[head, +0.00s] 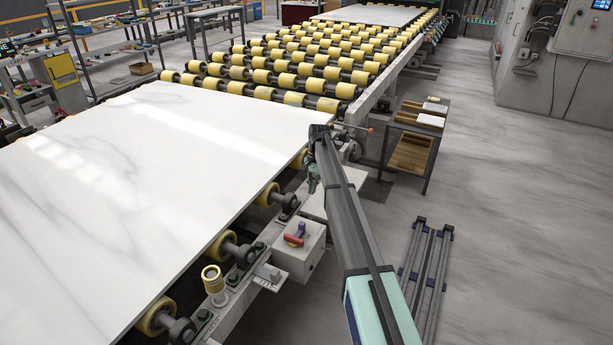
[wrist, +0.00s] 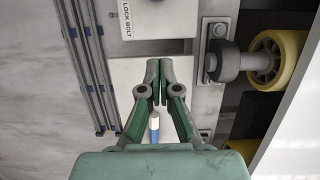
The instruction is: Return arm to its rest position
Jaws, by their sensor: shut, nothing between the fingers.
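My arm reaches out over the side of the conveyor in the head view, and my gripper (head: 313,180) hangs below its far end, small in that view. In the wrist view my gripper (wrist: 160,80) has its two green-grey fingers together at the tips with nothing held. It points down over the conveyor's side frame, near a pale plate and a box labelled LOCK BOLT (wrist: 145,18). A small white and blue item (wrist: 154,128) shows between the finger links; I cannot tell what it is.
A large white slab (head: 150,165) lies on the yellow rollers (head: 290,75) to the left. A small shelf cart (head: 412,150) and dark rails (head: 428,265) stand right. The floor beyond is clear.

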